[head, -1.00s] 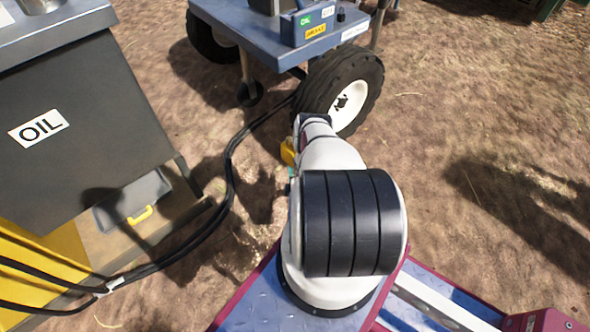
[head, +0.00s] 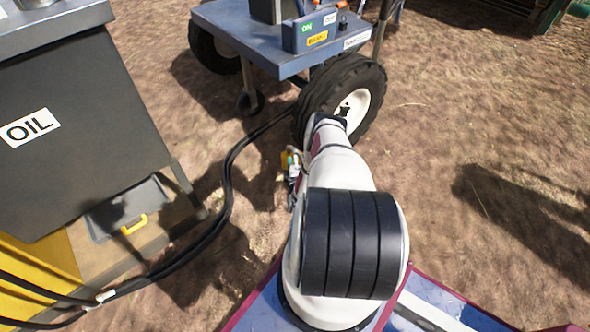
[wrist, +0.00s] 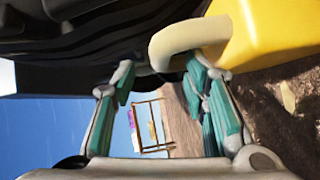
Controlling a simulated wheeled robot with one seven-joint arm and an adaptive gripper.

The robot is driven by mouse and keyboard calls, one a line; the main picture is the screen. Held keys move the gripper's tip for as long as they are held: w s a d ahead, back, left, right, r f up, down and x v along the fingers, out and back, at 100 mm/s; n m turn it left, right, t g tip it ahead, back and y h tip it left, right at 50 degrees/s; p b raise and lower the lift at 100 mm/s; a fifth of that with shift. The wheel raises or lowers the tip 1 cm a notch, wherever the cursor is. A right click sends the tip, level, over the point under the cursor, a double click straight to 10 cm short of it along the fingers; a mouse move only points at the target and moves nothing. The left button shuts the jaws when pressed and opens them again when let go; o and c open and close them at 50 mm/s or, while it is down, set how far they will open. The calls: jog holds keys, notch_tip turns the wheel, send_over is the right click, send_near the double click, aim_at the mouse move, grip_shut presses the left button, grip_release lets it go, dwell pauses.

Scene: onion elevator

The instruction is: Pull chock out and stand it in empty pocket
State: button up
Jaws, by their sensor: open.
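The yellow chock (wrist: 270,28) shows at the upper right of the wrist view, with a pale loop handle (wrist: 185,36) on its near side. It lies against or close to the black tyre (head: 322,95); the contact is not clear. My gripper (wrist: 162,78) is open, its teal-padded fingers apart, with the handle just at the fingertips. The right finger looks close to the handle; I cannot tell whether they touch. In the head view my gripper (head: 294,168) is small beside the wheel, and my arm hides most of the chock. I cannot identify an empty pocket.
A blue cart (head: 275,40) stands behind. Open ground lies right.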

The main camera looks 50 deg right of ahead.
jog(key=shift+b+x, duration=0.45)
jog(key=shift+x, duration=0.9)
grip_shut()
